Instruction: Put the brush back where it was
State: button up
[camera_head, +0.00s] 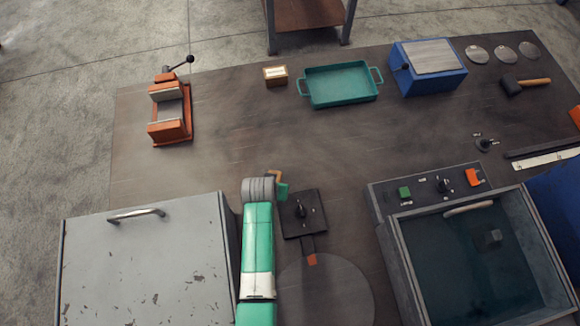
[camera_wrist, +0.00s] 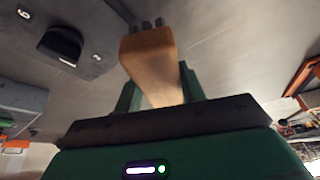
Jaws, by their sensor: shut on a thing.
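The brush (camera_wrist: 150,62) has a tan wooden body with short dark tufts at its far end in the wrist view. My gripper (camera_wrist: 160,88) is shut on it, with one green finger on each side. In the head view the brush (camera_head: 274,174) shows as a small tan piece beside my green gripper (camera_head: 282,190), just above the black knob panel (camera_head: 290,222). My arm hides part of the gripper and brush there. I cannot tell the brush's exact height above the table.
A grey cabinet (camera_head: 140,270) stands left of my arm. A water-filled tank (camera_head: 470,265) stands at right. A vise (camera_head: 170,115), a small labelled box (camera_head: 275,75), a teal tray (camera_head: 340,85) and a blue block machine (camera_head: 430,68) line the back. The middle of the table is clear.

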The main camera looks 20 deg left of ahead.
jog(key=w+b, duration=0.3)
jog(key=w, duration=0.1)
jog(key=w+f+b, duration=0.1)
jog(key=w+b, duration=0.2)
jog(key=w+d+b, duration=0.1)
jog(key=w+b, duration=0.3)
jog(key=shift+w+f, duration=0.3)
jog(key=shift+f, duration=0.05)
jog(key=shift+w+r, duration=0.15)
jog(key=shift+r, duration=0.1)
notch_tip(320, 180, down, 4)
jog(key=b, duration=0.4)
jog(key=shift+r, duration=0.25)
jog(key=shift+f, duration=0.2)
jog(key=o, duration=1)
jog(key=shift+c, duration=0.2)
jog(key=a+p+v, duration=0.1)
jog(key=p+v, duration=0.4)
jog(key=v, duration=0.7)
jog(key=shift+d+r, duration=0.2)
jog(key=shift+d, duration=0.25)
